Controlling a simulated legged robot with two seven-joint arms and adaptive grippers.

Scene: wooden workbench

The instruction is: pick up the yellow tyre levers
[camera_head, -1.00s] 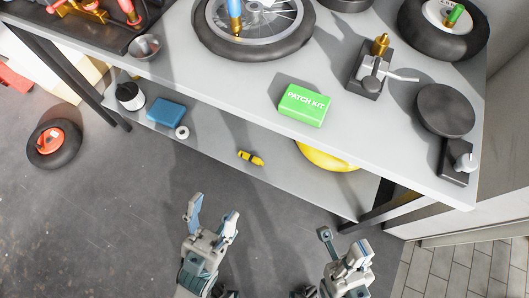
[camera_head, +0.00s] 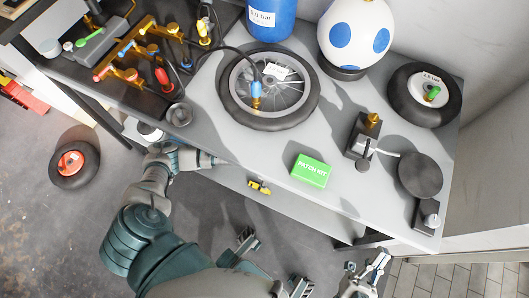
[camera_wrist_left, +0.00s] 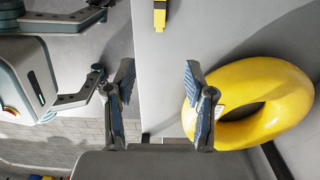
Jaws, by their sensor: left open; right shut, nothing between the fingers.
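The yellow tyre levers (camera_head: 259,187) lie as a small yellow bundle with a dark band on the lower shelf, near its front edge. They also show at the top of the left wrist view (camera_wrist_left: 160,14), beyond the gap between my left fingers. My left gripper (camera_wrist_left: 160,92) is open and empty, with the levers apart from it. In the head view its arm reaches up to the bench's front edge, left of the levers; its fingers are hard to make out there. My right gripper (camera_head: 368,266) is shut and empty, low and right of the levers.
A yellow ring (camera_wrist_left: 287,90) lies on the lower shelf. The tabletop above holds a green patch kit box (camera_head: 312,170), a spoked wheel (camera_head: 312,95) and a black clamp tool (camera_head: 361,137). The bench top overhangs the shelf. Floor in front is open.

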